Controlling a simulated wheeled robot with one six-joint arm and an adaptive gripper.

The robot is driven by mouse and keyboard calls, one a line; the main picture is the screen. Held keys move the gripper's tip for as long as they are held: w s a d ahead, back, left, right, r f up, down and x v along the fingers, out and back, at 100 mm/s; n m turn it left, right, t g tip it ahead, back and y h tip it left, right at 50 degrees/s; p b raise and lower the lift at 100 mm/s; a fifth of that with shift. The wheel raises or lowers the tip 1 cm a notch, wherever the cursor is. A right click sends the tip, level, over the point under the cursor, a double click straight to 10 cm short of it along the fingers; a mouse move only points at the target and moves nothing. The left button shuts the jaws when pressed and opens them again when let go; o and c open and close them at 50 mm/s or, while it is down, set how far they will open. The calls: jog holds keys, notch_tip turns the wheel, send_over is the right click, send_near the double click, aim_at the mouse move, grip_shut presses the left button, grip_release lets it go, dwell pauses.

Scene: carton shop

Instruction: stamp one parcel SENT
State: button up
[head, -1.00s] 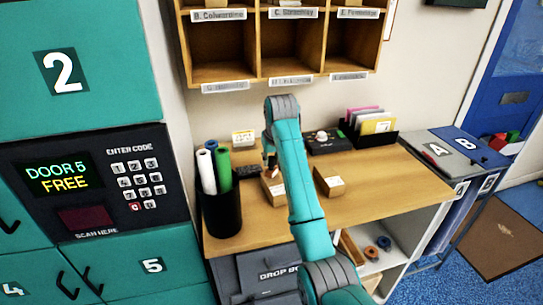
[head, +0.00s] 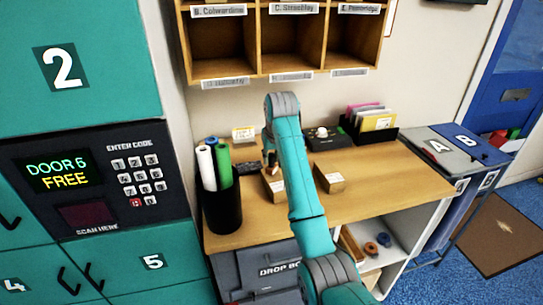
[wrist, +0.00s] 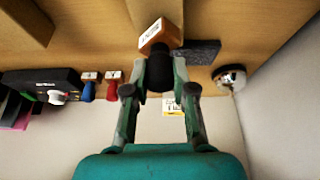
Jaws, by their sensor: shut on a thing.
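My gripper (wrist: 160,88) is shut on the black handle of a stamp (wrist: 153,38), which has an orange-brown block with a white lettered label. The lettering is too small to read. A brown parcel (wrist: 158,8) lies beyond the block in the wrist view; in the head view the parcel (head: 275,188) is just below my gripper (head: 269,163). Whether the stamp touches it I cannot tell. A second parcel (head: 329,178) lies to the right. A dark flat pad (wrist: 199,50) lies beside the held stamp. A blue stamp (wrist: 88,91) and a red stamp (wrist: 112,91) stand nearby.
A black holder with paper rolls (head: 222,208) stands left on the desk (head: 385,185). A black device (head: 325,140) and a folder rack (head: 372,123) stand at the back. Pigeonholes (head: 290,77) hang above. The desk's right part is clear.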

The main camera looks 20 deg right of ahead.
jog(key=shift+f, duration=0.4)
dwell(0.7)
jog(key=shift+r, duration=3.55)
